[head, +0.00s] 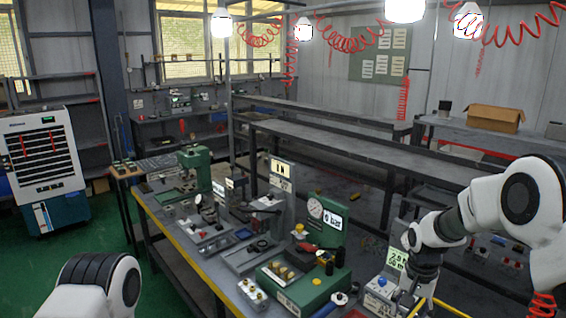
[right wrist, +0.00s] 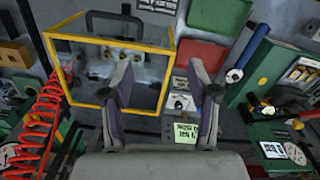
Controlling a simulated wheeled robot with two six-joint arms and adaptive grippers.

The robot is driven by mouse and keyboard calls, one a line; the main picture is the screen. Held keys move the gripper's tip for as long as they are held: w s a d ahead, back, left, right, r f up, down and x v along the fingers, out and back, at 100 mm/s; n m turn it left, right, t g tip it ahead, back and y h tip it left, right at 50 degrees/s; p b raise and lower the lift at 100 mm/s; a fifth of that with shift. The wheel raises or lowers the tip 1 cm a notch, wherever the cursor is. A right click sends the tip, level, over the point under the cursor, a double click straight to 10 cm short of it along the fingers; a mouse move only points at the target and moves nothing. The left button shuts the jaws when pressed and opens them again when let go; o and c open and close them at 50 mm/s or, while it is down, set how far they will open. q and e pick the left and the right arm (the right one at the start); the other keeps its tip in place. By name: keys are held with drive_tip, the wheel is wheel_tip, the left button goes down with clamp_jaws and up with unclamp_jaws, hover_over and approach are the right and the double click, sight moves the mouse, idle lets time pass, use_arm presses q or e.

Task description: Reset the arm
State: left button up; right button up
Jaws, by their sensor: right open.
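My right arm comes in from the right in the head view, bent with its wrist turned down. The right gripper (head: 414,287) hangs over the workbench's near right part, beside a panel with a green-and-white label. In the right wrist view the two fingers of the right gripper (right wrist: 163,92) are spread apart with nothing held between them.
The workbench (head: 172,232) carries a green gauge block (head: 323,225), a green block with brass fittings (head: 290,285) and a green press (head: 196,165). A red hose (right wrist: 38,125) coils at left in the right wrist view. Green floor is free left of the bench.

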wheel_tip(320, 180, down, 10)
drive_tip(key=s+g+b, duration=0.2)
drive_tip(key=b, duration=0.1)
use_arm(q)
wheel_tip(320, 180, down, 15)
drive_tip(key=w+b, duration=0.1)
drive_tip(key=b, duration=1)
drive_tip(key=shift+d, duration=0.25)
use_arm(e)
drive_tip(key=s+a+f+n+t, duration=0.1)
drive_tip(key=s+a+f+n, duration=0.1)
drive_tip(key=s+f, duration=1.2)
drive_tip(key=s+a+f+n+t, duration=0.1)
drive_tip(key=s+f+n, duration=0.3)
drive_tip(key=s+f, duration=1)
drive_tip(key=s, duration=0.3)
drive_tip(key=shift+s+a+n, duration=0.2)
drive_tip(key=shift+a+n, duration=0.1)
drive_tip(key=shift+a, duration=0.05)
drive_tip(key=shift+s+r, duration=0.1)
